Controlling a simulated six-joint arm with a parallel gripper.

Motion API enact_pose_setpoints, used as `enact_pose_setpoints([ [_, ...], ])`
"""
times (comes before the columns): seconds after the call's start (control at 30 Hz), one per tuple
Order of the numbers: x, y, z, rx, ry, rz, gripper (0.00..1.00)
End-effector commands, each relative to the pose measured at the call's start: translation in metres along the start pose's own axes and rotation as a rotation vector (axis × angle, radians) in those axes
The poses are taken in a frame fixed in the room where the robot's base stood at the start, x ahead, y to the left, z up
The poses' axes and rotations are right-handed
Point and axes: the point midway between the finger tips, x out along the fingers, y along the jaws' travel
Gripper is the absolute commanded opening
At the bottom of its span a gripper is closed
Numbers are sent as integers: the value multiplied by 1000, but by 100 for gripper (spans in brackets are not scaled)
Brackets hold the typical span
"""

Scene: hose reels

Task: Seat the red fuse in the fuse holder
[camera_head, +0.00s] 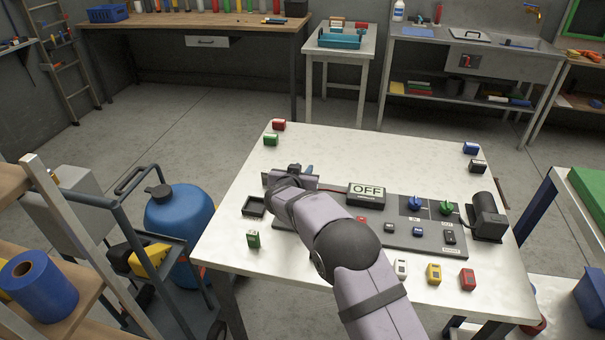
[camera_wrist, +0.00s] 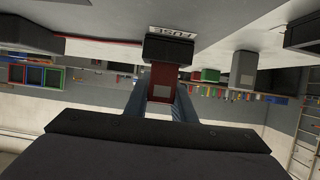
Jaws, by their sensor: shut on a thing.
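My gripper (camera_head: 302,172) is at the left end of the dark panel on the white table. In the wrist view its blue fingers (camera_wrist: 160,108) are shut on the red fuse (camera_wrist: 163,82). The fuse holder (camera_wrist: 168,52) is a dark block beside a "FUSE" label (camera_wrist: 172,32). The fuse's far end meets or overlaps the holder in that view; I cannot tell how deep it sits. In the head view my arm and gripper hide the fuse and most of the holder area.
An "OFF" display (camera_head: 367,190) stands on the panel (camera_head: 400,241), with a dark motor (camera_head: 488,218) at its right. Several coloured blocks, including a green one (camera_head: 253,239) and a yellow one (camera_head: 433,273), stand around the table. An empty black square frame (camera_head: 254,206) lies left of the panel.

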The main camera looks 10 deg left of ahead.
Motion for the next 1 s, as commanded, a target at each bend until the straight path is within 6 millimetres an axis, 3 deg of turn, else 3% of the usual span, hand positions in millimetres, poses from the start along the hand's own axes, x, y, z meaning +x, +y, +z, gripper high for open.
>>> enact_pose_setpoints([
  [0.53,5,0,11,1,1,-1,1],
  [0.57,5,0,11,1,2,-1,28],
  [0.63,5,0,11,1,2,-1,42],
  [1.0,4,0,9,1,2,-1,42],
])
